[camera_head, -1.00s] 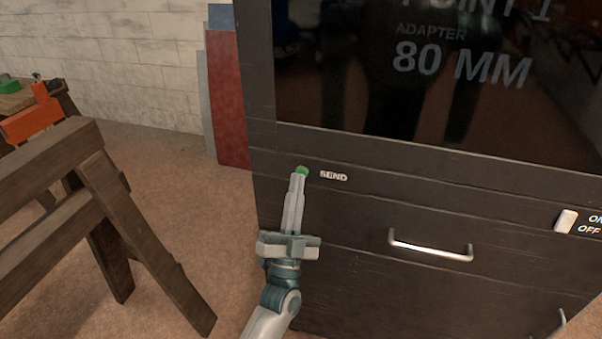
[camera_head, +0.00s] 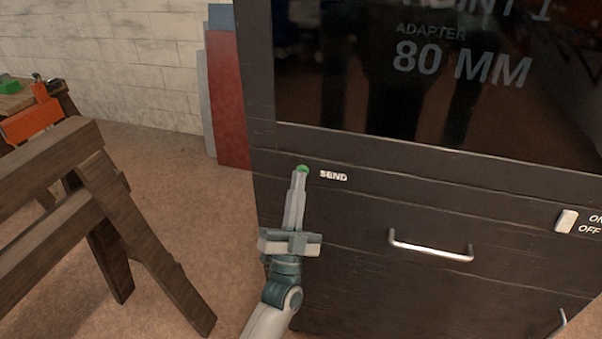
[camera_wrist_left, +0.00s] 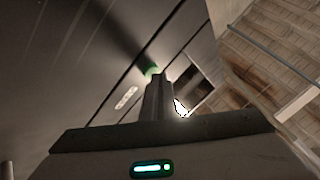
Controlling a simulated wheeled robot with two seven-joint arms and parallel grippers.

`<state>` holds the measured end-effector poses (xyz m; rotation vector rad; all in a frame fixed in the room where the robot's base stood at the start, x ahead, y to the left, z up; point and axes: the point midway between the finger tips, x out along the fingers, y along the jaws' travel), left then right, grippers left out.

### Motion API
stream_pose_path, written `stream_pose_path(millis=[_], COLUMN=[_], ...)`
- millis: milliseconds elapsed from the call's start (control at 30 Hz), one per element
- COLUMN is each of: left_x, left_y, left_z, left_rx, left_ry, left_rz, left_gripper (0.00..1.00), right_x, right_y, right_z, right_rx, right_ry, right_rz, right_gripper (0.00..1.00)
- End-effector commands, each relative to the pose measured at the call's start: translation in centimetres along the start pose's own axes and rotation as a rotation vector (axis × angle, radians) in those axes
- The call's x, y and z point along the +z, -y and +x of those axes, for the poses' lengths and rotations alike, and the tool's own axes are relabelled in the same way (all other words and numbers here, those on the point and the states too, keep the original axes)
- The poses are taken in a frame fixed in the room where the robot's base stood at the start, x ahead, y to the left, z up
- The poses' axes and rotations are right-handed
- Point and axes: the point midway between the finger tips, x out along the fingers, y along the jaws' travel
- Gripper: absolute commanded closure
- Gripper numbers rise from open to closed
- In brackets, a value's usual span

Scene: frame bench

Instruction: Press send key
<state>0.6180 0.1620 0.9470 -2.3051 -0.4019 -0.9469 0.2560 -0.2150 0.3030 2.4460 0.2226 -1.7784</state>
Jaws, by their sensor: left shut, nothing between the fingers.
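The green send key (camera_head: 303,168) is on the dark cabinet front (camera_head: 350,215), left of the white SEND label (camera_head: 333,175). My left gripper (camera_head: 301,176) is shut and empty, with its fingertips at the key and covering its lower part. In the left wrist view the green key (camera_wrist_left: 151,71) shows just past the tips of the shut fingers (camera_wrist_left: 157,80). The tips look to be touching the key or very close to it; I cannot tell how far it is pressed. My right gripper is not in view.
A dark screen (camera_head: 440,70) reading "ADAPTER 80 MM" is above the key. A metal drawer handle (camera_head: 430,248) and a white ON/OFF switch (camera_head: 566,221) are to the right. A wooden trestle (camera_head: 120,215) stands on the left, with open floor between.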

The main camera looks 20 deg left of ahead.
Motion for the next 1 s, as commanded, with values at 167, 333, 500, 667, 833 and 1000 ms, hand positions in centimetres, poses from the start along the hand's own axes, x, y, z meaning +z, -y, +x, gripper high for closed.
stream_pose_path(millis=[167, 333, 500, 667, 833, 1000], left_x=[0.0, 0.0, -0.2, -0.6, -0.8, -0.9], left_y=[0.0, 0.0, 0.2, 0.6, 0.9, 0.9], left_z=[0.1, 0.0, -0.2, -0.7, -1.1, -1.3], left_rx=[0.0, 0.0, 0.0, 0.0, 0.0, 0.0], left_ry=[0.0, 0.001, 0.001, 0.001, 0.001, 0.0], left_rz=[0.0, 0.0, 0.0, 0.0, 0.0, 0.0], left_gripper=[1.0, 1.0, 1.0, 1.0, 1.0, 1.0], right_x=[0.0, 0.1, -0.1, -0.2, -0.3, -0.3], right_y=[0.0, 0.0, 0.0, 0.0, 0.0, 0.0], right_z=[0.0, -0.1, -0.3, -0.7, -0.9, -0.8], right_rx=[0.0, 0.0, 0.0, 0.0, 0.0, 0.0], right_ry=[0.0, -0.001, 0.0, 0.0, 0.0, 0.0], right_rz=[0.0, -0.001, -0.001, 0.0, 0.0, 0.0], right_gripper=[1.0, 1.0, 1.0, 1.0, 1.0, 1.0])
